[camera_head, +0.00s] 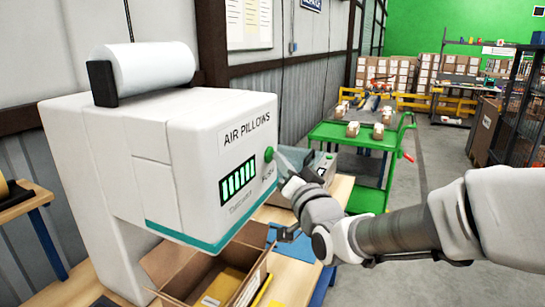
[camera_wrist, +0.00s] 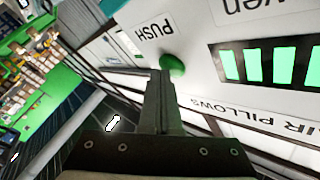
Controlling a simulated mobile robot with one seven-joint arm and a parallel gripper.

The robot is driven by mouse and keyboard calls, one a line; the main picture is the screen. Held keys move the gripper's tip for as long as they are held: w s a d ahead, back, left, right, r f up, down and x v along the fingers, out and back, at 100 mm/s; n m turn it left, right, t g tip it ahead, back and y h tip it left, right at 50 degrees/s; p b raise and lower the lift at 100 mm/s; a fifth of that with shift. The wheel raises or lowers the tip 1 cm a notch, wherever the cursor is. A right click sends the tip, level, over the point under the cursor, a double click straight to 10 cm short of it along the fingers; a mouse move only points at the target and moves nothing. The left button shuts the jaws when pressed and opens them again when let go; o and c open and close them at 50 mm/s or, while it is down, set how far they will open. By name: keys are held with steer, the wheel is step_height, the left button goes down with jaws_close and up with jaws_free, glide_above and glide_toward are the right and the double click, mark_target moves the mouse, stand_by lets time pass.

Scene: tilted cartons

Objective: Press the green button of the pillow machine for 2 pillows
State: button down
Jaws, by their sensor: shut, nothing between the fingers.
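The pillow machine (camera_head: 190,165) is a white box labelled "AIR PILLOWS", with a white roll on top. Its round green button (camera_head: 269,154) sits on the front face near a "PUSH" label. Below and left of it is a display with several lit green bars (camera_head: 238,180). My gripper (camera_head: 288,182) is just right of the button in the head view. In the wrist view my shut, empty fingers (camera_wrist: 160,76) end right beside the green button (camera_wrist: 172,64). I cannot tell whether they touch it. No pillow is clearly visible.
An open carton (camera_head: 215,280) with yellow items inside stands under the machine on a wooden table. A green cart (camera_head: 370,137) with small boxes stands behind my arm. Shelves of cartons line the back. The grey floor at right is mostly open.

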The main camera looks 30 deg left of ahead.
steer(key=shift+a, duration=0.15)
stand_by(0.4)
steer(key=shift+w+d, duration=0.1)
steer(key=shift+d, duration=0.8)
steer(key=d, duration=0.5)
steer(key=shift+w, duration=0.25)
steer(key=shift+d+p, duration=0.1)
steer(key=shift+p, duration=0.3)
stand_by(2.1)
